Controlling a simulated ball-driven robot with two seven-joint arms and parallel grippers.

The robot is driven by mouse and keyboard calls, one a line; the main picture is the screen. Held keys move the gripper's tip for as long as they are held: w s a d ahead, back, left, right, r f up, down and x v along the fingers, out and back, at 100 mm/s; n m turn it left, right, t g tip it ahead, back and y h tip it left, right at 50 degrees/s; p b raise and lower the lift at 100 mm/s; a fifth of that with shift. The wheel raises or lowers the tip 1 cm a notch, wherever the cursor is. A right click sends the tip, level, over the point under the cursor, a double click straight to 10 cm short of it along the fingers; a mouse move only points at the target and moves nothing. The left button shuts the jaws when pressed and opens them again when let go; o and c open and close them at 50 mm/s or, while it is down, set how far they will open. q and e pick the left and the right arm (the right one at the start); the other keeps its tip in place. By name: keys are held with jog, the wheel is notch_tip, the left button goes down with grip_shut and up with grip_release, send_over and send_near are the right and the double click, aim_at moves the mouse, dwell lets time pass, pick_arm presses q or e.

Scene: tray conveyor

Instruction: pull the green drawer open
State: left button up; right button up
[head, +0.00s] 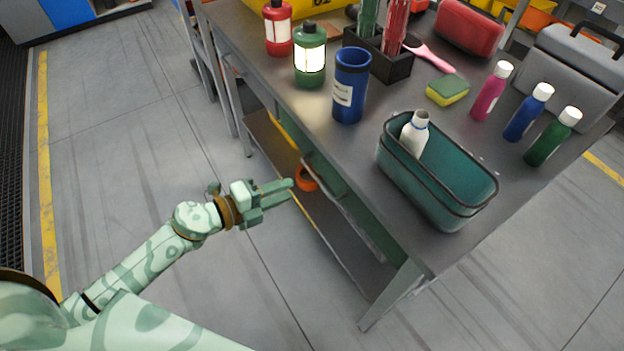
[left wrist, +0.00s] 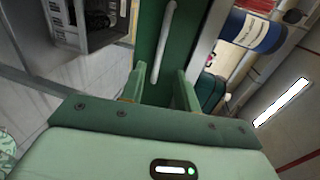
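The green drawer (head: 322,171) is under the front edge of the grey metal table, with a pale bar handle (head: 345,205) along its front. It looks shut. My left gripper (head: 291,188) is in front of the drawer, its fingers pointing at it. In the left wrist view the green drawer front (left wrist: 182,45) fills the middle, and the handle (left wrist: 164,42) runs down toward the space between my two fingers (left wrist: 160,88). The fingers are apart, with nothing held. Whether they touch the drawer front is unclear. My right gripper is in neither view.
On the tabletop stand a blue cup (head: 350,88), a green bottle (head: 310,58), a teal bin (head: 455,205) holding a white bottle (head: 414,132), and a sponge (head: 448,92). Below is a shelf (head: 345,250) with an orange roll (head: 306,179). The floor left of the table is clear.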

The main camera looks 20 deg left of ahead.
pick_arm(q)
jog(key=b+x, duration=0.1)
jog(key=x, duration=0.7)
jog(key=shift+w+d, duration=0.1)
jog(key=shift+d, duration=0.05)
grip_shut()
